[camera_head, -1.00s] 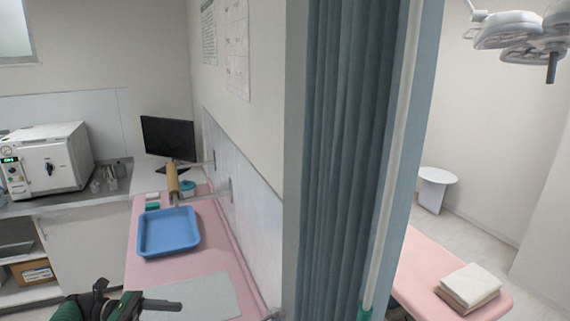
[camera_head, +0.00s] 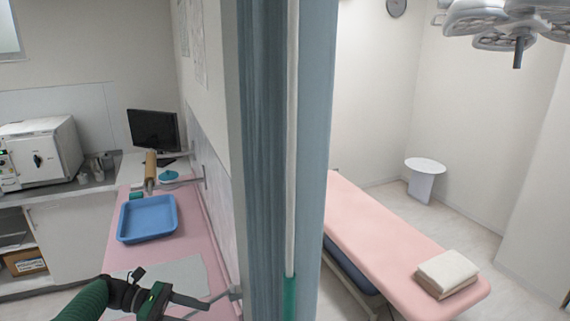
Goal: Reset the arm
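My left arm comes in at the lower left with a green sleeve. Its dark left gripper (camera_head: 188,300) is over the front part of the pink counter (camera_head: 123,262), by a pale grey sheet (camera_head: 182,275). One dark finger points right; I cannot tell whether the gripper is open or shut, and I see nothing held in it. My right arm and gripper are not in view.
A blue tray (camera_head: 147,220) sits on the counter, with a monitor (camera_head: 154,130) behind it. A white sterilizer (camera_head: 40,152) stands at left. A blue-grey curtain (camera_head: 262,160) divides the room. A pink bed (camera_head: 385,235) with folded towels (camera_head: 446,273) is at right.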

